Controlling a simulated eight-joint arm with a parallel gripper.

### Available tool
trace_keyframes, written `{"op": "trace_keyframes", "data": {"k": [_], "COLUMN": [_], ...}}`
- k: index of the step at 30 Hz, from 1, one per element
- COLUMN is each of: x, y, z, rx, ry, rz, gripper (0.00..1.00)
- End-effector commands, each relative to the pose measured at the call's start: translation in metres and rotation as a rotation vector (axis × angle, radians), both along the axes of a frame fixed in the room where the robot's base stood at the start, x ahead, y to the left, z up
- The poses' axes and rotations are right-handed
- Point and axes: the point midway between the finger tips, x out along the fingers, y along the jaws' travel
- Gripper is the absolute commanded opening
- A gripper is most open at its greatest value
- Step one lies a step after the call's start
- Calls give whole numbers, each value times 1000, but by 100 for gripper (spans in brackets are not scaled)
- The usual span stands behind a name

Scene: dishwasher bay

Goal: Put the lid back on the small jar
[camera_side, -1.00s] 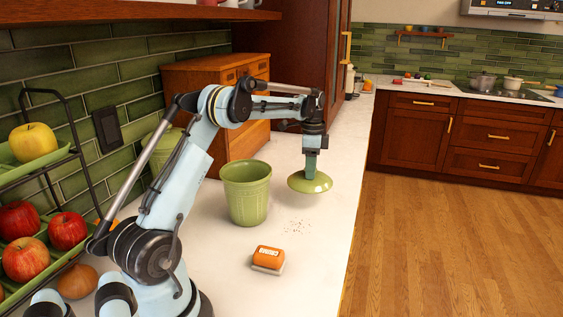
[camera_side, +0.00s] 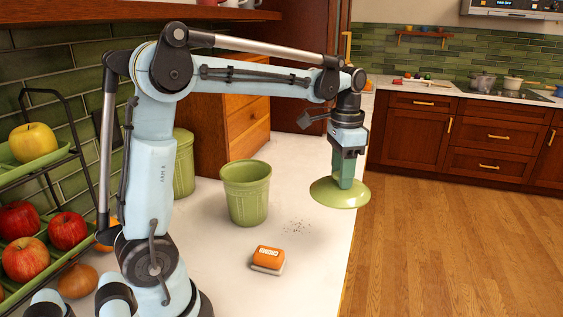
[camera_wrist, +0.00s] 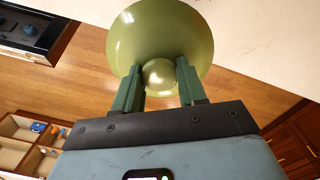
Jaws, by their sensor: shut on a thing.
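A green jar (camera_side: 246,198) with ribbed sides stands upright and open on the white counter in the side view. My gripper (camera_side: 344,180) is to the right of the jar, shut on a round green lid (camera_side: 338,195). The lid hangs roughly level, apart from the jar, and overlaps the counter's right edge in the picture. The inside of the jar is mostly hidden.
A larger green canister (camera_side: 184,170) stands behind my arm, near a wooden cabinet (camera_side: 245,118). A fruit rack (camera_side: 45,165) is at the left. Wooden floor (camera_side: 450,250) lies beyond the counter.

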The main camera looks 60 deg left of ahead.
Motion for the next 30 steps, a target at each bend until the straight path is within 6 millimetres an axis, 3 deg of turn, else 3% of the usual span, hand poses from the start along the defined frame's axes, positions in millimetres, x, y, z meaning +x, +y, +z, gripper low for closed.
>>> {"op": "trace_keyframes", "data": {"k": [6,13,23,30], "x": [-29,-56,-72,-98], "y": [-32,-36,41,124], "z": [8,15,34,52], "rx": [0,0,6,11], "ry": [-1,-3,-8,-8], "rz": [111,188,104,-27], "gripper": [0,0,0,0]}}
